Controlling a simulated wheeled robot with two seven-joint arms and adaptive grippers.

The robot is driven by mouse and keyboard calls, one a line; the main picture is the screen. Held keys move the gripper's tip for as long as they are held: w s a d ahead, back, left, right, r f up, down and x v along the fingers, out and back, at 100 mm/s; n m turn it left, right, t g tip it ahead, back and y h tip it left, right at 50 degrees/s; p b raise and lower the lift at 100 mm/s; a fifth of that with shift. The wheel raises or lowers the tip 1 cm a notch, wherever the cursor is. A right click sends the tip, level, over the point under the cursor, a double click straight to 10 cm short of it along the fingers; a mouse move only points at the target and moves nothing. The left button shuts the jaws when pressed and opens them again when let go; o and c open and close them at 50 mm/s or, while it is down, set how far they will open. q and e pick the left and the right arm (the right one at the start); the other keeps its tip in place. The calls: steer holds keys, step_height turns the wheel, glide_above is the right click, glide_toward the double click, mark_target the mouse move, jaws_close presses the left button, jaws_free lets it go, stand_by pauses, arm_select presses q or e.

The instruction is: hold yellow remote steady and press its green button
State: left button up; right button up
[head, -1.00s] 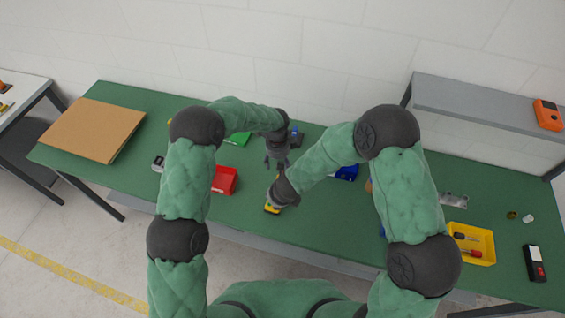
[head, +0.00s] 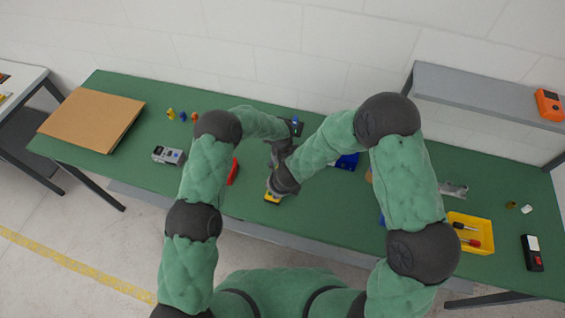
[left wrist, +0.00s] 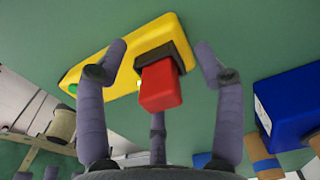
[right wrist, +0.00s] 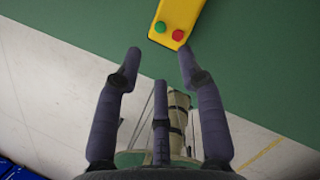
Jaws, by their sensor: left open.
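The yellow remote (head: 272,197) lies on the green table near its front edge, mostly hidden by my grippers in the head view. In the left wrist view the remote (left wrist: 110,65) has a red block on a dark collar (left wrist: 160,85) and the green button (left wrist: 73,88) at its far left end. My left gripper (left wrist: 160,62) is open, its fingers on either side of the red block; contact cannot be told. In the right wrist view the remote's end (right wrist: 175,22) shows the green button (right wrist: 160,27) beside a red one. My right gripper (right wrist: 160,62) is open and empty, its fingertips short of that end.
A yellow tray (head: 470,218) with tools is at the right. A grey device (head: 168,155) and cardboard (head: 92,120) are at the left.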

arm_select(q)
steer(key=shift+f, duration=0.15)
steer(key=c, duration=1.4)
arm_select(e)
jaws_close()
arm_select(q)
steer(key=shift+s+f, duration=0.1)
